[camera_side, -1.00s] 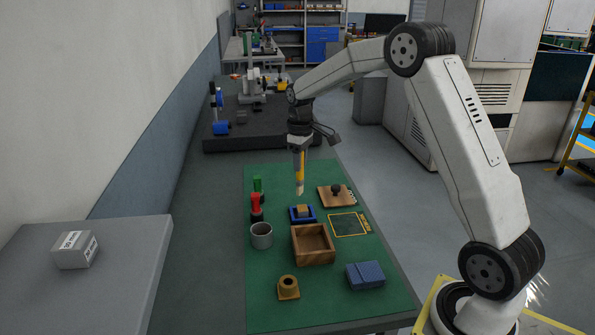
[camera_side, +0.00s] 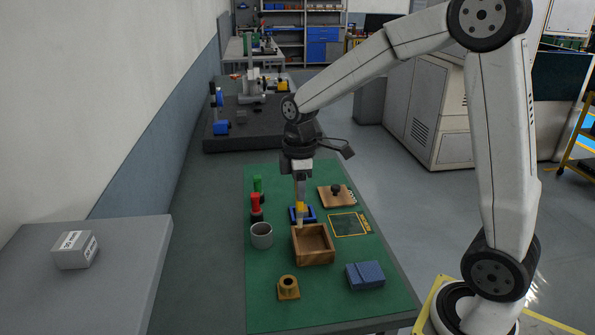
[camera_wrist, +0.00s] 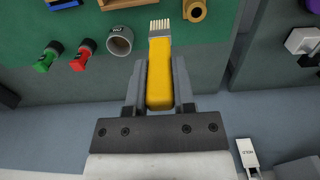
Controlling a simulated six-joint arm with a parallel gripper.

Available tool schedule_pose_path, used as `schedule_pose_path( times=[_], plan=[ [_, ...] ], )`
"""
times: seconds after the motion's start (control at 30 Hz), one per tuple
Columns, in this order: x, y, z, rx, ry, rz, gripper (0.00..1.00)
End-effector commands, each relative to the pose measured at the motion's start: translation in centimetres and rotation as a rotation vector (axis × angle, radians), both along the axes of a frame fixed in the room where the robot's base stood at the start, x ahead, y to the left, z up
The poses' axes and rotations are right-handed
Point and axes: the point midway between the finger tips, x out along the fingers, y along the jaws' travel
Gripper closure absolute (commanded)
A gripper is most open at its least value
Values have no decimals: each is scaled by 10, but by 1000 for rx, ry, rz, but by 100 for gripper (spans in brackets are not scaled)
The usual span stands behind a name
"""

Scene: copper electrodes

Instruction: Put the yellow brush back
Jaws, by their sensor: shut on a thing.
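My gripper (camera_wrist: 160,72) is shut on the yellow brush (camera_wrist: 160,86), with its pale bristles beyond the fingertips. In the side view the yellow brush (camera_side: 300,209) hangs bristles-down, close to the back left of the wooden box in the picture. Whether its tip touches anything there I cannot tell. A grey cup (camera_side: 261,236) stands left of the wooden box; it also shows in the wrist view (camera_wrist: 120,41), left of the bristles. Its inside is hard to make out. A brown block with a round collar (camera_side: 288,287) sits nearer the front.
On the green mat (camera_side: 330,287) are an open wooden box (camera_side: 314,257), a blue block (camera_side: 365,275), a blue tray (camera_side: 310,214), a wooden board with a dark knob (camera_side: 335,194), a yellow-edged outline (camera_side: 347,225), a red item (camera_side: 256,203) and a green item (camera_side: 258,184).

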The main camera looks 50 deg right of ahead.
Motion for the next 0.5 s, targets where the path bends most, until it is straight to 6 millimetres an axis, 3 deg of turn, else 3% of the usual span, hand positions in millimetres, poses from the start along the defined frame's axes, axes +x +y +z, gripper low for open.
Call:
schedule_pose_path(
  times=[0.27,0.5],
  plan=[
    [1,0,0,0,0,-2,100],
    [15,-2,-7,0,1,-2,100]
  ],
)
